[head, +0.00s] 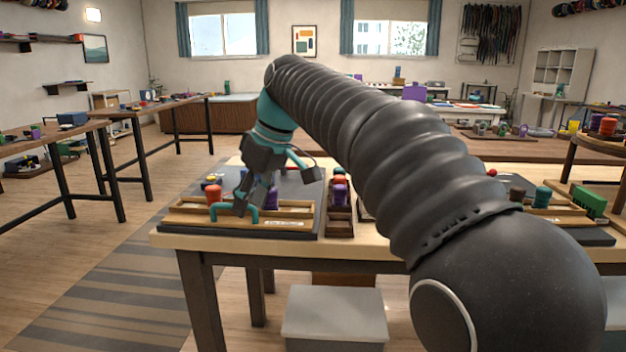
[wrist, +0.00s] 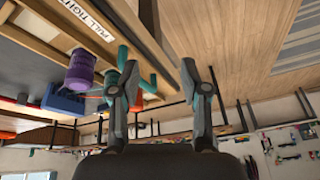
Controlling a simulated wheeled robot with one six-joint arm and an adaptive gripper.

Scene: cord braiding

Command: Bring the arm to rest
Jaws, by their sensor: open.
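My arm reaches from the lower right over the table. My gripper (head: 240,207) hangs low at the front of a wooden braiding station at the left of the table. In the wrist view the two fingers of my gripper (wrist: 157,72) are spread, with nothing held between them. A teal U-shaped bracket (head: 253,215) stands at the station's front strip, right by the fingers. The bracket (wrist: 147,82) also shows beside the left finger in the wrist view. Whether they touch I cannot tell.
The wooden tray (head: 185,217) bears a label. A purple spool (wrist: 80,70) and a blue block (wrist: 62,100) show in the wrist view. A dark rack (head: 340,222) with spools stands to the right. Floor left of the table is clear.

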